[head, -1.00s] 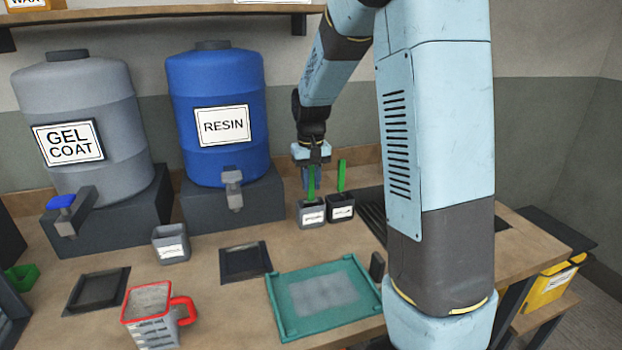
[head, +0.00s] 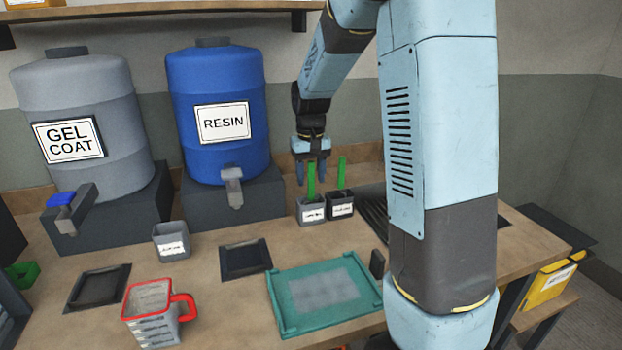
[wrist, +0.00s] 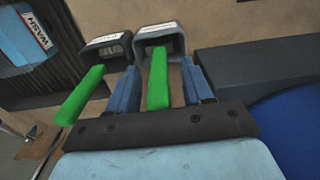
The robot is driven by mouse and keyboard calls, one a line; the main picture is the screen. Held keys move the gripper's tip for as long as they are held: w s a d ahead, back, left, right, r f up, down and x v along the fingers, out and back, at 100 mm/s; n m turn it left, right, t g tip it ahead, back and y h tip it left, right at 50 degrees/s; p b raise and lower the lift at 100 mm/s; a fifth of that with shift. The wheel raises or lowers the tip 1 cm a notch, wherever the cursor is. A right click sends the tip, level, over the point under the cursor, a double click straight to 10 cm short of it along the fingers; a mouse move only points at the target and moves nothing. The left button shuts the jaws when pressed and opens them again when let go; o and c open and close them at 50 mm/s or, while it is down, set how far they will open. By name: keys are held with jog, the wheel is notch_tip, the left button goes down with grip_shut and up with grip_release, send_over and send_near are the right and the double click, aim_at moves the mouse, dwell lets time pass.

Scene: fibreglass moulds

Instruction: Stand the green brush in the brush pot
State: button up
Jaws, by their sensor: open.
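A green brush (head: 311,178) stands upright in the grey pot (head: 312,214) at the back of the bench, below the blue drum. It also shows in the wrist view (wrist: 158,85), where its handle rises between my fingers from the grey pot (wrist: 160,42). My gripper (head: 311,178) is open around this handle, with a finger apart on either side. A second green brush (head: 341,172) stands in the black pot (head: 341,207) just right; in the wrist view it is left (wrist: 82,95). The pot labels are too small to read, and the brush heads are hidden.
The resin drum (head: 218,120) and gel coat drum (head: 82,125) stand on blocks at left. A small grey cup (head: 171,242), a dark tray (head: 245,260), a teal-framed mould (head: 275,300) and a red-handled jug (head: 150,318) lie in front. A shelf (head: 150,20) runs above.

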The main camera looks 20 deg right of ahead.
notch_tip(320, 180, up, 12)
jog(key=shift+w+r, duration=0.1)
jog(key=shift+r, duration=0.2)
dwell(0.5)
jog(key=shift+s+r, duration=0.1)
jog(key=shift+s, duration=0.15)
jog(key=s+t, duration=0.5)
jog(key=s, duration=2.2)
jog(key=shift+s+r+t, duration=0.3)
jog(key=shift+s+r, duration=0.1)
jog(key=shift+r, duration=0.05)
